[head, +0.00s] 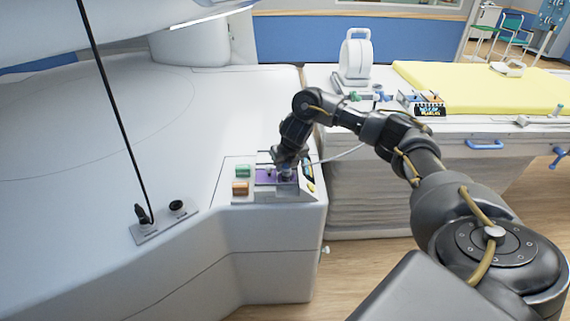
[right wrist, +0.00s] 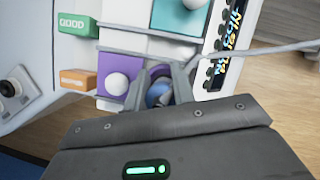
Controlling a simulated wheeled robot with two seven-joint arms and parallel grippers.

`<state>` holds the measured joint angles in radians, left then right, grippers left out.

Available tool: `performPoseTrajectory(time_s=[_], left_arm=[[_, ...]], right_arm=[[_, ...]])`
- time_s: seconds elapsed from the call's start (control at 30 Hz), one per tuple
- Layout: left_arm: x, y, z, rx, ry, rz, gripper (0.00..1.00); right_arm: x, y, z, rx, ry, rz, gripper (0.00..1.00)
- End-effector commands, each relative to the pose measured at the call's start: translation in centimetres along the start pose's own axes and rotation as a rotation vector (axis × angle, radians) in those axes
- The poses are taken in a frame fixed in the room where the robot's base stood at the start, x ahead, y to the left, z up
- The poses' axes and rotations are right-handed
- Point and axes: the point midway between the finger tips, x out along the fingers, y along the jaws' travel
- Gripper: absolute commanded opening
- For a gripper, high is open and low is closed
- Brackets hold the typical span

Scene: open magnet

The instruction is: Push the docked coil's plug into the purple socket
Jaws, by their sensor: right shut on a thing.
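The purple socket panel (head: 263,176) is on the corner of the white scanner housing. It also shows in the right wrist view (right wrist: 117,66), with a white knob on it and a darker purple ring (right wrist: 160,72) beside the knob. My right gripper (head: 286,166) is over the panel's right part, pointing down. In the right wrist view its fingers (right wrist: 163,88) are shut on the blue plug (right wrist: 157,95), right at the ring. The fingers partly hide plug and ring, so I cannot tell how deep it sits. A grey cable (head: 342,154) runs right. My left gripper is out of view.
A green block (head: 243,171) and an orange block (head: 240,188) sit left of the purple panel. A teal panel (right wrist: 182,15) adjoins it. The white coil (head: 355,56) stands on the patient table with the yellow mat (head: 480,92). A black cord (head: 115,100) hangs at left.

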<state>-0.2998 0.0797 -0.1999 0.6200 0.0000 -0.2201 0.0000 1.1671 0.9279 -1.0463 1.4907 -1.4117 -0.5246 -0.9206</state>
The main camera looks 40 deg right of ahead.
Motion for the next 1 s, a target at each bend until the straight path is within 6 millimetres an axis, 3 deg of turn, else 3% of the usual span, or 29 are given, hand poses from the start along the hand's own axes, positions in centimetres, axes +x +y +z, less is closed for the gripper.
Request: performPoseTrajectory(time_s=[0.8, 0.83, 1.0], left_arm=[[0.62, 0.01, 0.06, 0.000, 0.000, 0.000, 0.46], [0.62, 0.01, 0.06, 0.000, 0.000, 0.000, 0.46], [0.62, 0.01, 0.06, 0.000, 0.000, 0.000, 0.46]], right_arm=[[0.93, 0.02, -0.40, 0.000, 0.000, 0.000, 0.00], [0.93, 0.02, -0.40, 0.000, 0.000, 0.000, 0.28], [0.93, 0.04, -0.40, 0.000, 0.000, 0.001, 0.50]])
